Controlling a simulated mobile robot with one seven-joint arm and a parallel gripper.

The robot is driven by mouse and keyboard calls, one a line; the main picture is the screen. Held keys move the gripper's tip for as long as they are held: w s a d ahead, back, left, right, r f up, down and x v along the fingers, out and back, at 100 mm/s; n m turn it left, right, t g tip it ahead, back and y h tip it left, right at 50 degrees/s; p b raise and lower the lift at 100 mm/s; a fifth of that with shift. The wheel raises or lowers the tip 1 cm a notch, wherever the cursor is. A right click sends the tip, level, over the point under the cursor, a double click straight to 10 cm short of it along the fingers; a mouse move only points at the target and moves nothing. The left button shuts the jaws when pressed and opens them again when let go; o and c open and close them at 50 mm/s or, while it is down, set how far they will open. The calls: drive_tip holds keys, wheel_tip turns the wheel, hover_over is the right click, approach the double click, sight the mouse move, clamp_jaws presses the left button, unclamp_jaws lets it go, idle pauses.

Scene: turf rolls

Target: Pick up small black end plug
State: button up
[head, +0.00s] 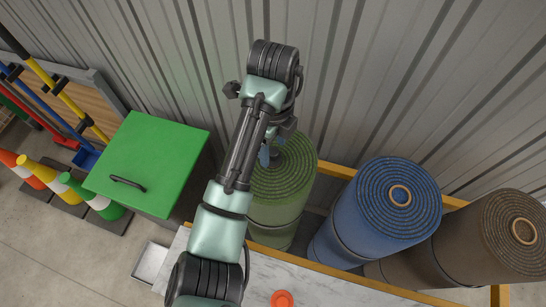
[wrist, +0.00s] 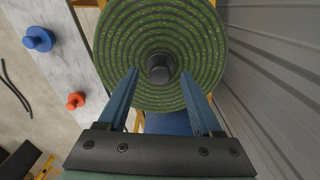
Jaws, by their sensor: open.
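The small black end plug (wrist: 158,68) sits in the centre of the top of the green turf roll (wrist: 205,45) in the wrist view. The green roll (head: 276,215) stands upright against the corrugated wall in the head view. My gripper (wrist: 160,74) is open and empty. Its two blue fingers point at the roll top, with their tips to the left and right of the plug in the picture. I cannot tell how far above the plug the tips are. In the head view my arm covers part of the roll top, and the plug is not clear there.
A blue roll (head: 398,195) and a brown roll (head: 500,238) stand to the right in a yellow-edged rack. A marble counter (head: 335,290) in front holds an orange plug (head: 282,299) and a blue plug (wrist: 38,39). A green-lidded bin (head: 150,155) is at left. The ribbed wall is close behind.

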drive_tip(key=shift+f, duration=0.4)
clamp_jaws()
drive_tip(key=shift+r, duration=0.15)
